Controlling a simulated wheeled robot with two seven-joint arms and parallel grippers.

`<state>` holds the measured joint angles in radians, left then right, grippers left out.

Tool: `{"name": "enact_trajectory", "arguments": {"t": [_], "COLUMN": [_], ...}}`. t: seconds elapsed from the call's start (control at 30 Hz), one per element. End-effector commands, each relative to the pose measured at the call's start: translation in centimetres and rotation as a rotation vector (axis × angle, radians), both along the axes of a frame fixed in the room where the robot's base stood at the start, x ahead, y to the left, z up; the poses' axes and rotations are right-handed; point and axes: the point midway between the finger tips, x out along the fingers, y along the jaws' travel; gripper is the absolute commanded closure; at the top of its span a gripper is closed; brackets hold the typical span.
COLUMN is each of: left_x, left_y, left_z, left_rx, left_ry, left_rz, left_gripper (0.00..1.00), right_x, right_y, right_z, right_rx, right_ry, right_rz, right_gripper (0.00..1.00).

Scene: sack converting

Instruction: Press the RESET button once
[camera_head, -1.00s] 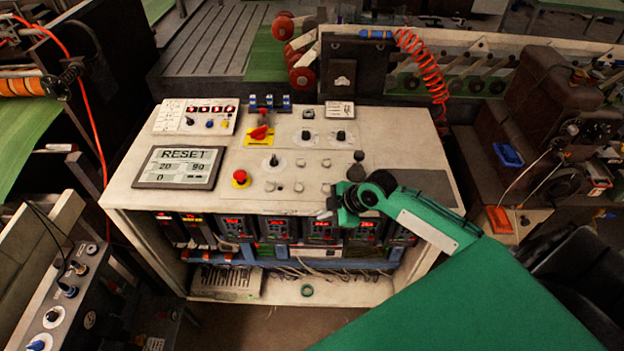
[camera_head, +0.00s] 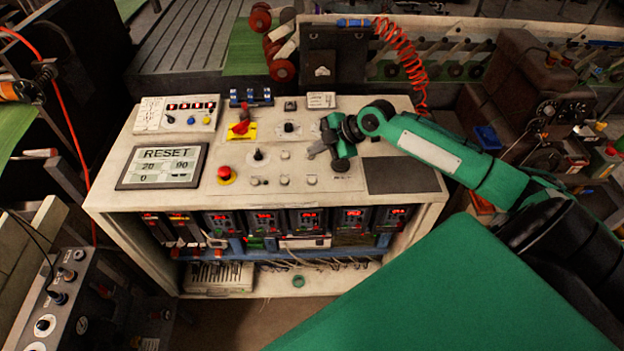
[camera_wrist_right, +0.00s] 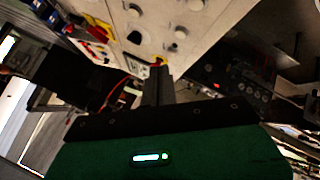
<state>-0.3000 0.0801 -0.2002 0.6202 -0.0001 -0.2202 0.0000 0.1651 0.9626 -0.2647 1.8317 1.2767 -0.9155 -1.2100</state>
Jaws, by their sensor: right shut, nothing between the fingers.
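A display reading RESET with numbers (camera_head: 161,166) is set in the left part of a cream control console's top (camera_head: 114,196). A red mushroom button on a yellow base (camera_head: 226,175) sits just right of it, with black knobs and several small pale buttons further right. No separate button labelled RESET can be made out. My right gripper (camera_head: 315,152) is shut and empty over the middle right of the panel; contact cannot be told. In the right wrist view its closed fingers (camera_wrist_right: 157,84) point towards the panel (camera_wrist_right: 150,35). My left gripper is not in view.
A red switch on a yellow plate (camera_head: 241,130), blue-black switches (camera_head: 251,97) and an indicator box (camera_head: 177,114) stand at the panel's back. A dark plate (camera_head: 400,176) lies at its right. An orange coiled hose (camera_head: 402,55) hangs behind. Lit modules fill the open front.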

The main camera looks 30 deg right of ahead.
Motion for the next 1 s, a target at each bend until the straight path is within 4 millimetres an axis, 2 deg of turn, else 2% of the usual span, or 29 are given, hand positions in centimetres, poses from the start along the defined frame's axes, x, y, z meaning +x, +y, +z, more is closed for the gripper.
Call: {"name": "enact_trajectory", "arguments": {"t": [0.27, 0.6, 0.7, 1.0], "left_x": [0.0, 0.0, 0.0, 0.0], "left_y": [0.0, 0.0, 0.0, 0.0], "left_z": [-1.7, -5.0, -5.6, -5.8], "left_rx": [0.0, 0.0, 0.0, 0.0], "left_ry": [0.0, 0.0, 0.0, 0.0], "left_rz": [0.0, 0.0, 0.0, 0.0], "left_gripper": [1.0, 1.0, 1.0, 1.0], "right_x": [0.0, 0.0, 0.0, 0.0], "right_y": [0.0, 0.0, 0.0, 0.0], "right_z": [-2.5, -7.3, -8.3, -8.7], "right_rx": [0.001, 0.0, 0.0, 0.0], "right_ry": [0.001, 0.001, 0.0, 0.0], "right_rz": [-0.001, -0.001, -0.002, 0.0], "right_gripper": [1.0, 1.0, 1.0, 1.0]}}
